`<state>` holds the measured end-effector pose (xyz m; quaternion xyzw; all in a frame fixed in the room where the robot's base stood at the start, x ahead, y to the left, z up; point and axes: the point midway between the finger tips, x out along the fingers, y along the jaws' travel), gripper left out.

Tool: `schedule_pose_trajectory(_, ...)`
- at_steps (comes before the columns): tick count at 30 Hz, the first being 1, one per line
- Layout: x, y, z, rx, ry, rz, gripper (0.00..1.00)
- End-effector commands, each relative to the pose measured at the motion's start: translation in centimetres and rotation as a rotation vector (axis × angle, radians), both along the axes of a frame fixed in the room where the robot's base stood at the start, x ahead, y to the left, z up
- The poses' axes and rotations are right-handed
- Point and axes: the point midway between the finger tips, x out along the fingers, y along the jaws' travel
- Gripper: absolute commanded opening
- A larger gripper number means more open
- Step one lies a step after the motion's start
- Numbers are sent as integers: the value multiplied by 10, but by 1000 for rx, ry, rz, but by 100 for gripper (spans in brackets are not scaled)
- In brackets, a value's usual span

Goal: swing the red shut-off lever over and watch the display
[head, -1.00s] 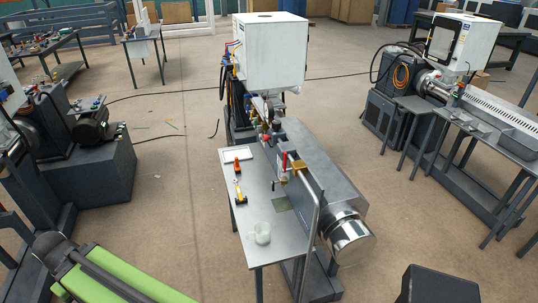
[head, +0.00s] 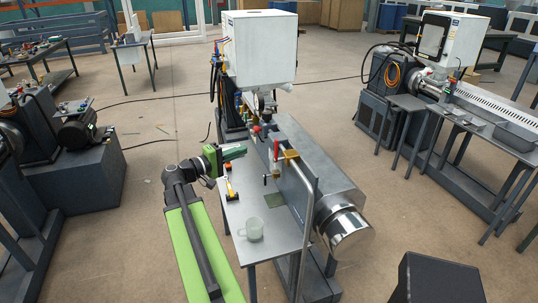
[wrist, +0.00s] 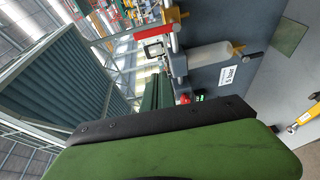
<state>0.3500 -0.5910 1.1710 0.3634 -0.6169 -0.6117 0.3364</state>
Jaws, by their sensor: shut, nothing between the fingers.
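A red upright piece (head: 277,150), which looks like the lever, stands on the machine's side above a white cylinder (head: 276,167). The white cylinder also shows there (wrist: 213,55). A smaller red knob (head: 256,129) sits farther back. My gripper (head: 240,152) is shut and empty, left of the red piece and apart from it, over the table's left side. Its green and black body fills the bottom of the wrist view.
The metal side table (head: 235,255) holds a translucent cup (head: 254,230) and a yellow-handled tool (head: 231,186). The machine's barrel cover (head: 310,160) stands right of the table, with a white cabinet (head: 260,50) behind. A dark block (head: 437,280) stands at front right.

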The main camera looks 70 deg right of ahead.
Motion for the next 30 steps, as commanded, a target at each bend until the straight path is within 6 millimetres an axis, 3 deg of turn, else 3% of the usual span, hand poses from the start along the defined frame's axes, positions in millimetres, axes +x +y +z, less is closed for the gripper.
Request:
schedule_pose_trajectory(10, -17, -21, 8, -28, 25, -14, 0)
schedule_pose_trajectory(22, -62, -95, 8, -27, 24, -16, 0)
schedule_pose_trajectory(24, -72, -78, 8, -27, 24, -13, 0)
schedule_pose_trajectory(30, -85, -62, 7, -27, 23, -13, 0)
